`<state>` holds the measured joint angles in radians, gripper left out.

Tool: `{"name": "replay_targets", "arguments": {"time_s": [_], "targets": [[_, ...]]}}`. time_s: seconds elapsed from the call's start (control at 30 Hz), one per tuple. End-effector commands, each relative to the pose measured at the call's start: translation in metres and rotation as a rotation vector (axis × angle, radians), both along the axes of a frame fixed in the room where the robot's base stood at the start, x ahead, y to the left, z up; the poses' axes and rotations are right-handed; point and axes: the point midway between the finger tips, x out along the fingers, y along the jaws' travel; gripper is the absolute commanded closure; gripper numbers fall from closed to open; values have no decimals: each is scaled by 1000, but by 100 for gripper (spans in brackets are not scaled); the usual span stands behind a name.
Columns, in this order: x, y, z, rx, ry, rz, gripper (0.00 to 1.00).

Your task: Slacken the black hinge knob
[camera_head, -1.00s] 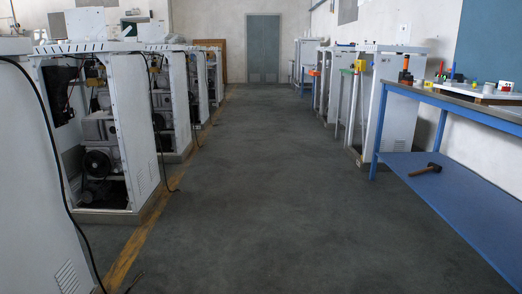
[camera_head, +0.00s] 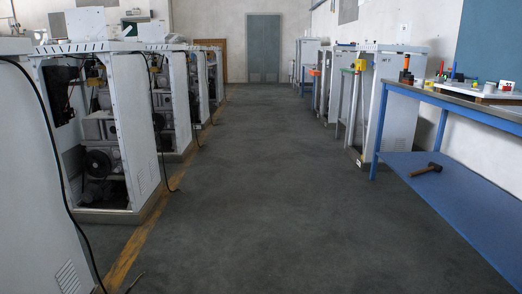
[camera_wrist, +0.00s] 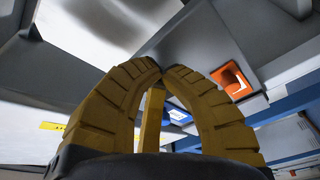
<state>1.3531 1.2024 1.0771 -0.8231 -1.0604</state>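My gripper (camera_wrist: 162,70) shows in the wrist view as two yellow ribbed fingers that curve inward, with their tips together. I see nothing clearly held between the tips. A yellow bar (camera_wrist: 151,120) shows through the gap between the fingers; I cannot tell whether it belongs to the gripper or lies behind it. I cannot make out a black hinge knob in either view. In the wrist view, grey panels and an orange square fitting (camera_wrist: 232,80) lie beyond the fingers. My gripper does not show in the head view.
White dispenser frames, some open, stand on the left (camera_head: 128,120) and right (camera_head: 398,105). A black cable (camera_head: 52,135) hangs at the near left. A blue workbench (camera_head: 455,190) on the right has a hammer (camera_head: 428,168) on its lower shelf. The middle floor (camera_head: 255,180) is clear.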

Motion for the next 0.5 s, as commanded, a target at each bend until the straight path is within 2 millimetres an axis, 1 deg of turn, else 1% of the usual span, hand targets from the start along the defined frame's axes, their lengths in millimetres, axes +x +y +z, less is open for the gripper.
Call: {"name": "replay_targets", "arguments": {"time_s": [0.03,0.5], "targets": [[-3,-1,13,-24,-7,-3,100],[-5,-2,16,-26,-8,-6,100]]}}
